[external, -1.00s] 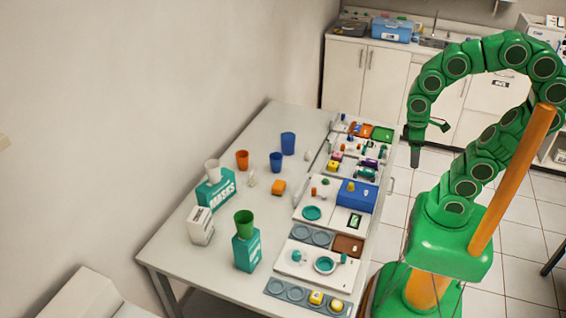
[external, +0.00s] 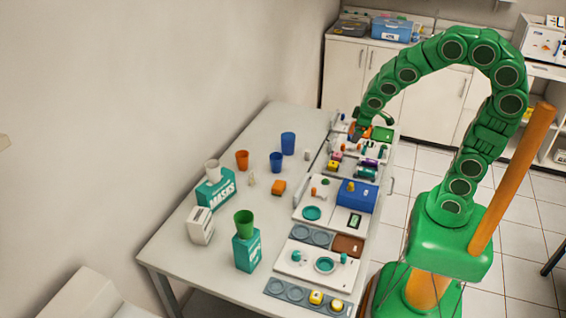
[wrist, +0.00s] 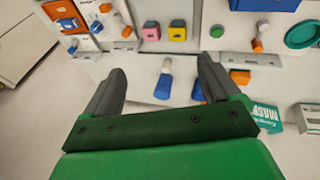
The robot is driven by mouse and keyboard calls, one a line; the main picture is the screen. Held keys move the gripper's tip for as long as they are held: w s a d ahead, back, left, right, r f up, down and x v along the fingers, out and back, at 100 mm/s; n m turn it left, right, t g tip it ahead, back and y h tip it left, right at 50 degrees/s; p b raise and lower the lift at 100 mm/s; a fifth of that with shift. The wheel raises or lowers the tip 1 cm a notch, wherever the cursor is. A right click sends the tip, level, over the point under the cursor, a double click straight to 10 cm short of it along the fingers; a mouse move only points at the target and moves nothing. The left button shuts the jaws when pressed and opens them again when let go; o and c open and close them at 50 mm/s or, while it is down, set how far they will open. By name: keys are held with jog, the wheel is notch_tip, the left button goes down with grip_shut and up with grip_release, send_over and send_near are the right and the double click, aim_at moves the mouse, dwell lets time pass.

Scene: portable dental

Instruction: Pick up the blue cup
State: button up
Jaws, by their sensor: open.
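Two blue cups stand on the table's far part in the external view: a taller blue cup (external: 288,143) and a smaller blue cup (external: 276,162) just in front of it. In the wrist view, a blue shape (wrist: 163,87) between my fingers and another blue shape (wrist: 197,91) beside the right finger look like these cups. My gripper (external: 359,133) is over the table's far right edge, to the right of both cups. It is open and empty in the wrist view (wrist: 161,67). I cannot tell its exact height.
A green cup (external: 243,223) sits on a teal box (external: 246,252). Trays with small items, including a blue box (external: 357,196), line the right side.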

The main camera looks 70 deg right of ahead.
jog(key=w+d+f+n+t+y, duration=0.1)
jog(key=w+d+f+n+t, duration=0.2)
jog(key=w, duration=0.8)
jog(key=w+d+f+n+t, duration=0.1)
jog(key=w+d+f+t, duration=0.2)
jog(key=w, duration=0.8)
jog(key=n+t+y, duration=0.2)
jog(key=n+y, duration=0.2)
jog(key=y, duration=0.6)
send_near(271, 161)
jog(key=w, duration=0.1)
jog(key=w+d+f, duration=0.1)
jog(key=w, duration=0.1)
jog(key=shift+d+f, duration=0.1)
jog(key=shift+d, duration=0.25)
jog(key=shift+s+a+f+g+y, duration=0.2)
jog(key=shift+a+f+g+y, duration=0.15)
jog(key=shift+g+y, duration=0.45)
jog(key=shift+r+x, duration=0.2)
jog(key=shift+x, duration=3.55)
jog(key=shift+a, duration=0.1)
jog(key=shift+c, duration=0.4)
